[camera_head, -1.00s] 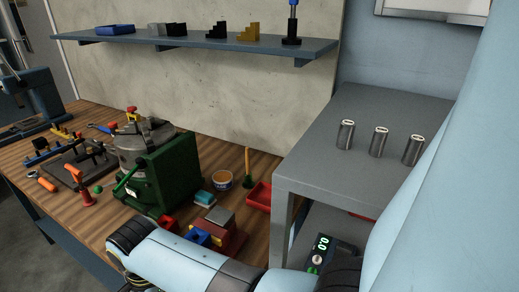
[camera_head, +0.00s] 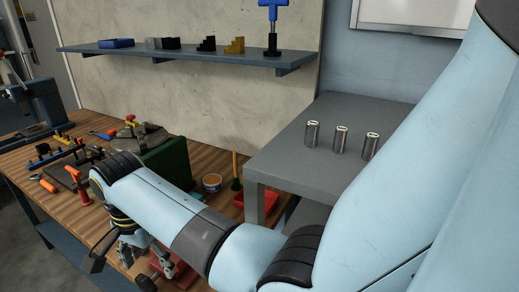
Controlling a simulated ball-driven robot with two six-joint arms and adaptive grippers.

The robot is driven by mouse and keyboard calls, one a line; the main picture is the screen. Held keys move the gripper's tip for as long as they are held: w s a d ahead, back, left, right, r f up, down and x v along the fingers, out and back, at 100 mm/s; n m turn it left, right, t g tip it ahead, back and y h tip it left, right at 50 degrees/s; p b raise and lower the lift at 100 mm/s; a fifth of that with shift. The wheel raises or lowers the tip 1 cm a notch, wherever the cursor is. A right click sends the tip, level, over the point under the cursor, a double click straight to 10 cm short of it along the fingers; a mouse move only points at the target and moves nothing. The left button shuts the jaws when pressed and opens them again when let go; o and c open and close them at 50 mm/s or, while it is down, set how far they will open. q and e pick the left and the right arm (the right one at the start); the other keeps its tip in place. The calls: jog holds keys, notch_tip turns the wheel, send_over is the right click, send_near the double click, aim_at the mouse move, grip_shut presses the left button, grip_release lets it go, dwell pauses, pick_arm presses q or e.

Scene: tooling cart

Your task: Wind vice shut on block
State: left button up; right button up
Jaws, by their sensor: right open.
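My right gripper (camera_head: 121,270) hangs at the lower left, at the end of my pale blue right arm. Its dark fingers are spread apart and I see nothing between them. Just right of it, low in the picture, is a red metal part (camera_head: 180,272), which looks like part of the vice. My forearm and gripper cover most of it. The block and the vice's handle cannot be made out. Whether the gripper touches the red part I cannot tell. My left gripper is not in view.
A green machine (camera_head: 168,165) stands behind my forearm on the wooden bench (camera_head: 25,165). A tin (camera_head: 212,183) and a red tray (camera_head: 243,203) lie beyond the arm. A grey stand (camera_head: 290,150) bears three metal cylinders (camera_head: 341,139). A shelf (camera_head: 190,57) runs along the wall.

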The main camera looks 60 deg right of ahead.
jog(key=s+d+f+n+t+b, duration=0.1)
jog(key=s+d+f+n+b, duration=0.15)
jog(key=s+n, duration=0.45)
jog(key=s+d+f+n+t+b, duration=0.15)
jog(key=s+d+n, duration=0.25)
jog(key=s, duration=0.6)
jog(key=s+f+n+b, duration=0.2)
jog(key=f+b, duration=0.8)
jog(key=f, duration=1.4)
jog(key=shift+s+d+f+g+h, duration=0.35)
jog(key=shift+s+d, duration=0.1)
jog(key=shift+s, duration=0.3)
jog(key=s+d+f+n+b, duration=0.1)
jog(key=s+f+b, duration=0.4)
jog(key=s+f, duration=0.6)
jog(key=s+d+f+n+g+b, duration=0.1)
jog(key=s+f+b, duration=0.4)
jog(key=s+f, duration=0.7)
notch_tip(320, 180, down, 6)
jog(key=shift+s+r, duration=0.1)
jog(key=shift+s, duration=0.15)
